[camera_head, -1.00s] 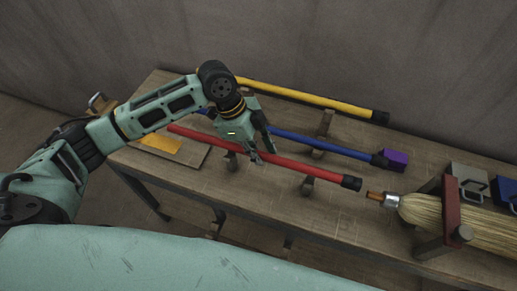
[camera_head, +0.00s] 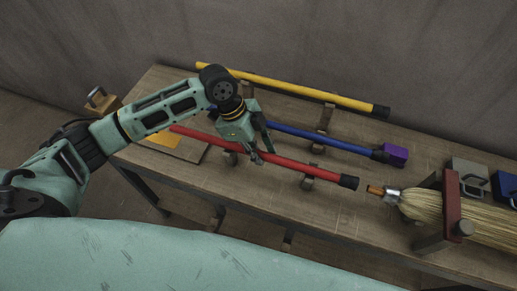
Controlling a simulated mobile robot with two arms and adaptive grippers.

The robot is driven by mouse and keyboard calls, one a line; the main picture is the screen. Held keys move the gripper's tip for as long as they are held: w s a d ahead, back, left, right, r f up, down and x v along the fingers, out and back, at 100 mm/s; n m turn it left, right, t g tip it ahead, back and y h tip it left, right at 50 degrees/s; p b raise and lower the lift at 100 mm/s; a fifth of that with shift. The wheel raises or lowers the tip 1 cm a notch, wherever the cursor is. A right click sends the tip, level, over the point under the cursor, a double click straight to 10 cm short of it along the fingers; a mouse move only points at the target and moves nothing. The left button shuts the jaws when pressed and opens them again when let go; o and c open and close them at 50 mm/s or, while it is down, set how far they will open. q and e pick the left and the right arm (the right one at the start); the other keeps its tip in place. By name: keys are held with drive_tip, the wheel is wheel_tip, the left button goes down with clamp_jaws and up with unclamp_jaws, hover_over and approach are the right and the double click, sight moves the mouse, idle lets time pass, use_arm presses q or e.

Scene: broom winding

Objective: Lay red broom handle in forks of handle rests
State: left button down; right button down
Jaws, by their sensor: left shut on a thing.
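My right gripper is out of view.
Behind lie a blue handle (camera_head: 330,141) and a yellow handle (camera_head: 290,88). A purple block (camera_head: 396,153) touches the blue handle's end. A straw broom head (camera_head: 425,206) lies in a red-sided holder (camera_head: 452,204) at the right, its ferrule facing the red handle across a small gap.

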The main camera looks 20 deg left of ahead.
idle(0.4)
use_arm(q)
drive_tip(key=c, duration=1.5)
unclamp_jaws()
drive_tip(key=shift+o, duration=0.5)
drive_tip(key=v, duration=1.2)
drive_tip(key=shift+s, duration=0.1)
